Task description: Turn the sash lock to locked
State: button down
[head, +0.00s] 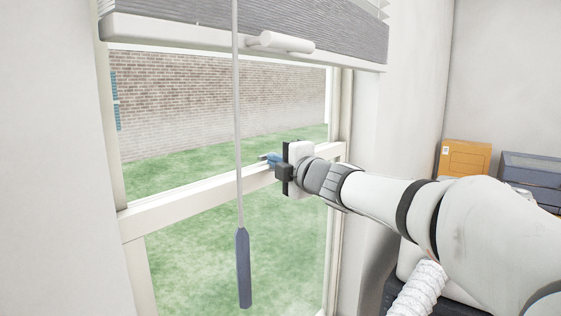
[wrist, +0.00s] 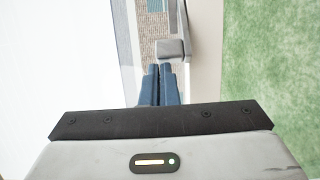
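The window (head: 225,195) has a pale meeting rail (head: 190,200) across its middle. In the wrist view a small grey block (wrist: 170,49), which looks like the sash lock, sits at the rail (wrist: 205,62) just beyond my fingertips. Whether it is turned to locked cannot be told. My gripper (head: 268,158) is at the rail's right part in the head view, its blue fingers pointing left. In the wrist view the gripper (wrist: 159,68) has its fingers together with nothing seen between them. The fingertips look close to the grey block; contact cannot be told. The lock is not clear in the head view.
A blind (head: 300,25) with a white bottom bar covers the window's top. Its wand (head: 243,265) hangs in front of the glass, left of my gripper. An orange box (head: 464,158) and a grey bin (head: 535,175) stand at the right. Grass and a brick wall show outside.

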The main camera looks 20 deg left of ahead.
jog(key=shift+w+d+r, duration=0.15)
jog(key=shift+r, duration=0.05)
